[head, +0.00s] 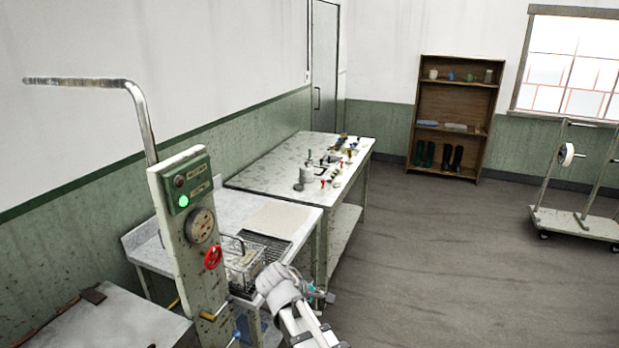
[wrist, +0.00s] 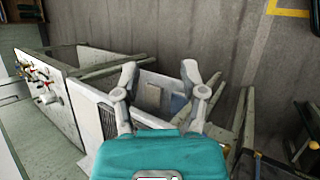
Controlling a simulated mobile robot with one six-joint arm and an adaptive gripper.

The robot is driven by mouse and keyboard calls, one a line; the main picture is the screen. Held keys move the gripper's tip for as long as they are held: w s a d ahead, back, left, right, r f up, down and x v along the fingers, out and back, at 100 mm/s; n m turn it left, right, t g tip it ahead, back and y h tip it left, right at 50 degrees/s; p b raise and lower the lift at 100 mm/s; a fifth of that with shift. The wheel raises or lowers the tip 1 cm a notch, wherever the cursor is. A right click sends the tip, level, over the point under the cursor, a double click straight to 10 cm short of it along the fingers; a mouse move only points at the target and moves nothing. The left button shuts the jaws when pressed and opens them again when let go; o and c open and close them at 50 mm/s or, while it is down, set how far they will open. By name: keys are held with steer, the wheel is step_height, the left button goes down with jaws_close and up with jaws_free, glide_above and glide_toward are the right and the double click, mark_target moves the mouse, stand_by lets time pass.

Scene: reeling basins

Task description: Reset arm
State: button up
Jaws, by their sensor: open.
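My gripper (wrist: 160,76) is open in the wrist view, its two grey fingers spread apart with nothing between them. Its teal body fills the bottom of that view. In the head view my arm reaches up from the bottom edge, and my gripper (head: 320,295) is partly hidden behind my wrist, near the front edge of the pale basin table (head: 270,213). The fingers appear to touch nothing, though the exact gap to the table cannot be told.
A control column (head: 188,255) with a green light, gauge and red wheel stands left of my arm. A wire basket (head: 240,262) is close by. A farther table (head: 275,165) holds several small fittings. A shelf (head: 428,103) and cart (head: 572,222) stand beyond.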

steer(key=s+d+f+m+g+y, duration=0.2)
steer(key=s+d+m+y, duration=0.1)
steer(key=d+m, duration=0.3)
steer(key=s+d+f+m+g+y, duration=0.2)
steer(key=s+d+m+y, duration=0.1)
steer(key=s+d+m, duration=0.2)
steer(key=shift+s+d+f+m+y, duration=0.2)
steer(key=shift+s+d+m+y, duration=0.2)
steer(key=shift+d+m, duration=1.05)
steer(key=shift+d+n, duration=0.25)
